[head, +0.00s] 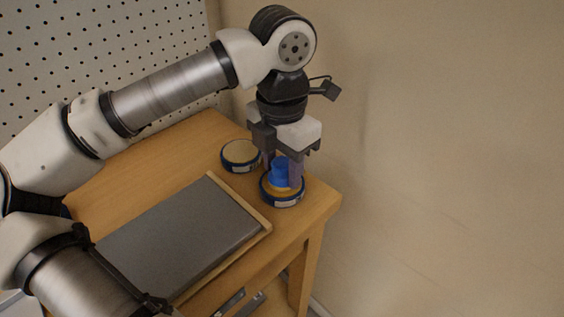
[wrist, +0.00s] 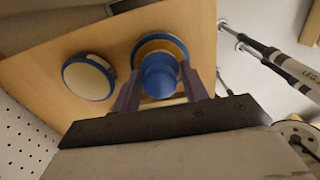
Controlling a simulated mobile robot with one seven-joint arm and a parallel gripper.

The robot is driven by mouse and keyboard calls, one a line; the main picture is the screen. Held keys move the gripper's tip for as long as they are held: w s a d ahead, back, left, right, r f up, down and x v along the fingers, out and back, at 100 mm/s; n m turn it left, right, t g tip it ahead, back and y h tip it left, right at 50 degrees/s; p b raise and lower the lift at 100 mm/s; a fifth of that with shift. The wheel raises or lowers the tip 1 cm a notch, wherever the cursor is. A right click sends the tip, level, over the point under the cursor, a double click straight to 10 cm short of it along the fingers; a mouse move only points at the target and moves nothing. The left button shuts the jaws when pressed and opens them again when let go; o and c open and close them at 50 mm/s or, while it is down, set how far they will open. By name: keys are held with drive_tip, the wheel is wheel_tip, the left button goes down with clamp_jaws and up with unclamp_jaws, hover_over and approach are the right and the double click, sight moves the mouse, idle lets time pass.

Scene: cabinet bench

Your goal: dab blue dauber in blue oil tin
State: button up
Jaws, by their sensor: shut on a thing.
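My gripper (head: 281,172) points down and is shut on the blue dauber (head: 279,170). The dauber also shows between the fingers in the wrist view (wrist: 158,76). Directly below is an open round tin with a blue side and amber contents (head: 283,200), also in the wrist view (wrist: 176,42). The dauber overlaps this tin in both views, and its lower end looks to be at or inside the rim. I cannot tell whether it touches the contents. A second round tin with a blue side and a cream top (head: 240,153) stands beside it, also in the wrist view (wrist: 89,77).
A dark grey flat panel with a pale wooden edge (head: 180,245) lies on the wooden bench (head: 150,160) left of the tins. The bench's right edge is close to the amber tin. A pegboard (head: 100,70) stands behind, and a bare wall is at right.

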sight(282, 163)
drive_tip(key=shift+r+p, duration=2.25)
drive_tip(key=shift+r, duration=1.25)
drive_tip(key=shift+s+f, duration=0.1)
